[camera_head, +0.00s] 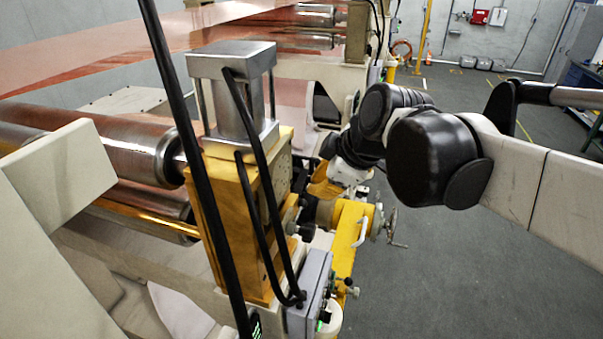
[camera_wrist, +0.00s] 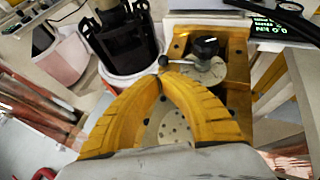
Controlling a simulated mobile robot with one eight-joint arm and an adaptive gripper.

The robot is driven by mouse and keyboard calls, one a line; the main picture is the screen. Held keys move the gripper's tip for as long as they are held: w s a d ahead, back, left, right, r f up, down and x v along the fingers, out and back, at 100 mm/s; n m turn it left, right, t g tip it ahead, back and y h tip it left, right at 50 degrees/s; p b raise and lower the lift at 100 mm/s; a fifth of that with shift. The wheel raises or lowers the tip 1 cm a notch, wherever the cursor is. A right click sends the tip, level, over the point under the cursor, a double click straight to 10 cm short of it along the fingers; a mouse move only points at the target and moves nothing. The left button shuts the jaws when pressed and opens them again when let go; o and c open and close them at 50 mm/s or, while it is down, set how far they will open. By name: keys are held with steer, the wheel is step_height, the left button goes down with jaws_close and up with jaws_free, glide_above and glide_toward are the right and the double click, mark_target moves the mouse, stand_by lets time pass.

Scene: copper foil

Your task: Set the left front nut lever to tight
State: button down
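In the wrist view, a small metal lever with a ball end (camera_wrist: 175,62) reaches left from a round metal hub with a black top (camera_wrist: 208,68), on a yellow block. My gripper (camera_wrist: 160,80) has two ribbed yellow fingers whose tips come together just below the lever's ball end in the picture. I cannot tell whether the tips touch the lever. In the head view, my gripper (camera_head: 325,186) is beside the yellow roller stand (camera_head: 235,205), on its right side. The lever cannot be made out there.
Metal rollers (camera_head: 135,145) and copper foil (camera_head: 80,60) lie left of the stand. A handwheel (camera_head: 392,228) and a grey box (camera_head: 312,285) are near the front. A white cylinder (camera_wrist: 125,82) with black fittings is close to the fingers. Floor at right is clear.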

mark_target(305, 201)
steer(key=x, duration=0.7)
steer(key=shift+p, duration=0.4)
steer(key=shift+w+a+f+b, duration=0.1)
steer(key=shift+w+f+b, duration=0.1)
steer(key=shift+f+b, duration=0.65)
steer(key=shift+r, duration=0.25)
